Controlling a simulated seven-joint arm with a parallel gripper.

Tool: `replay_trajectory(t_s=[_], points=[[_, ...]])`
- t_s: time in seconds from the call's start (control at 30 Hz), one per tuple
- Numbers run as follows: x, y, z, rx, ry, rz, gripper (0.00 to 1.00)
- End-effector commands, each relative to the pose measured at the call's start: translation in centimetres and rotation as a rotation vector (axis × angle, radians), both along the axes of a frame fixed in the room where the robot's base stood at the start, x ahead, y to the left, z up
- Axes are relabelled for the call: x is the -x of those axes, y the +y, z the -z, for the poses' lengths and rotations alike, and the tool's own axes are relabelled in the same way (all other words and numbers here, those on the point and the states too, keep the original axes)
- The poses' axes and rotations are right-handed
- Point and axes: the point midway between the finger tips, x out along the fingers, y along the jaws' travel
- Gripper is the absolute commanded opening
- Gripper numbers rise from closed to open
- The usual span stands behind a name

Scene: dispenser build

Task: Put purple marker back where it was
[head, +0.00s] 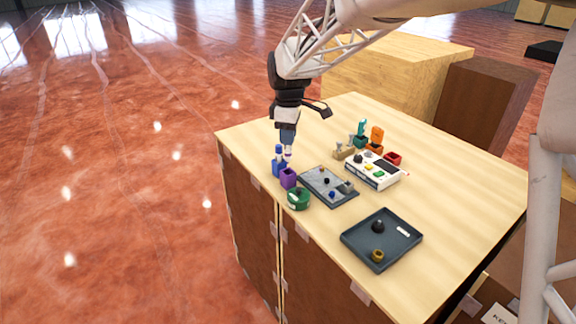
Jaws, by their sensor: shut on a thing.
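My gripper (287,147) is at the left part of the table, pointing down. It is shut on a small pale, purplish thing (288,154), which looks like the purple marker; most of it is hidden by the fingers. A purple holder (288,178) stands just below it in the picture, with no marker seen standing in it. The held marker appears above and behind this holder, but its exact height is hard to tell. A blue holder (278,169) with a blue marker upright in it stands close to the left of the gripper.
A green round thing (298,199) and a grey board (316,191) with small parts lie near the purple holder. A white device (372,172), a red box (393,159), and orange (376,140), teal (361,136) and tan holders (343,152) stand behind. A dark tray (399,252) lies in front.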

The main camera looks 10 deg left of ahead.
Motion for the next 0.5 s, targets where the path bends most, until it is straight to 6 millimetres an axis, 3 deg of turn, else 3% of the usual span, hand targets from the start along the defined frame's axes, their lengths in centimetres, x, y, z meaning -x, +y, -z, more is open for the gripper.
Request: replay_trajectory(t_s=[0.23,0.5], points=[[0.0,0.0,3.3,0.0,0.0,0.0,0.02],[0.0,0.0,4.1,0.0,-0.001,0.0,0.02]])
